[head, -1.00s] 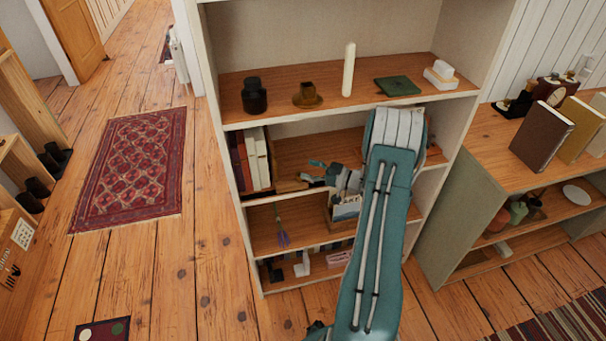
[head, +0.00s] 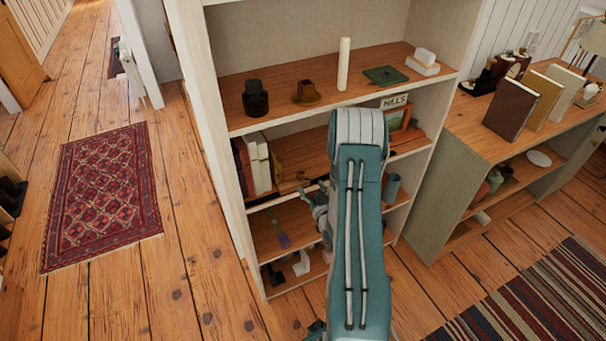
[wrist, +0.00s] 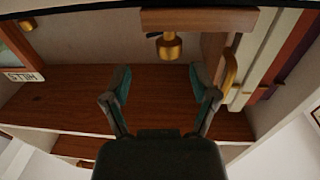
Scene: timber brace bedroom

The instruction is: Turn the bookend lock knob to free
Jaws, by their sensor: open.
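The bookend (head: 290,184) is a brown wooden piece at the right end of the row of books on the middle shelf. In the wrist view, which looks upside down, the wooden bar of the bookend (wrist: 205,20) is at the top, with a brass lock knob (wrist: 169,46) projecting below it. My gripper (wrist: 160,78) is open and empty. Its two teal fingers are spread, with the knob beyond them and apart from them. In the head view my gripper (head: 318,198) is partly hidden by my arm, near the front of the shelf. The knob's setting cannot be read.
The top shelf holds a dark jar (head: 255,98), a brass holder (head: 306,92) and a candle (head: 344,64). A low cabinet (head: 446,200) stands right.

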